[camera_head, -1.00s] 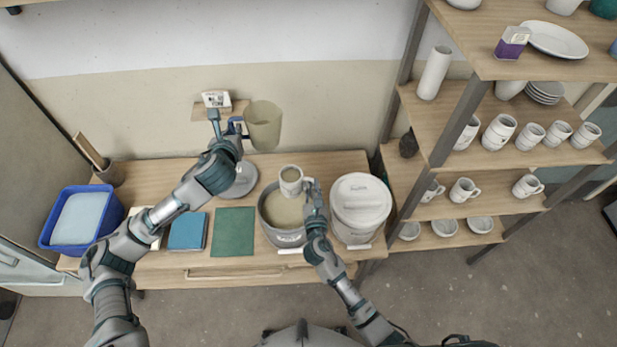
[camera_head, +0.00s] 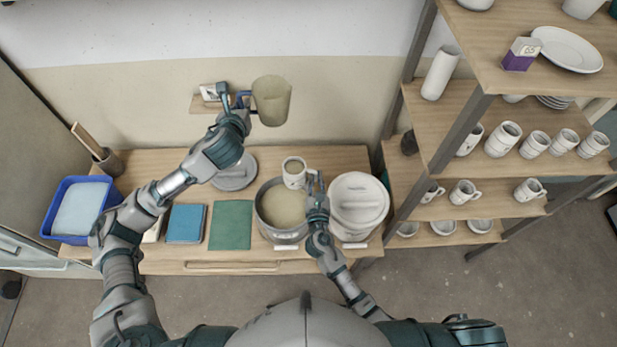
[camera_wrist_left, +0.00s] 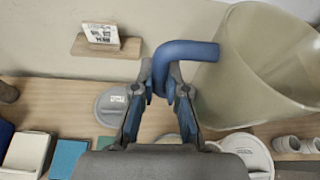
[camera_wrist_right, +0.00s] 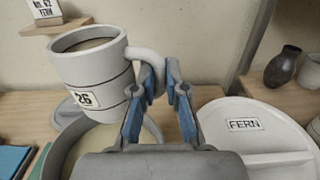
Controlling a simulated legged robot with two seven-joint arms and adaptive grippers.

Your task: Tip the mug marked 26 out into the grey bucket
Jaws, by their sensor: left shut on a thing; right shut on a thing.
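The white mug marked 26 (camera_wrist_right: 95,72) holds a beige liquid and looks upright or nearly so. My right gripper (camera_wrist_right: 162,82) is shut on its handle. In the head view the mug (camera_head: 293,174) is over the back right part of the rim of the open grey bucket (camera_head: 284,237), which holds beige glaze. The bucket's rim (camera_wrist_right: 58,152) shows below the mug in the right wrist view. My left gripper (camera_wrist_left: 163,88) is shut on the blue handle of a translucent beige jug (camera_wrist_left: 262,62). The jug is raised near the wall, behind the bucket.
A white lidded bucket labelled FERN (camera_head: 358,218) stands right of the grey bucket. A grey lid (camera_head: 234,178) lies behind left. A green sheet (camera_head: 231,226), blue book (camera_head: 186,224) and blue tub (camera_head: 52,222) are left. Shelves with mugs (camera_head: 503,140) stand right.

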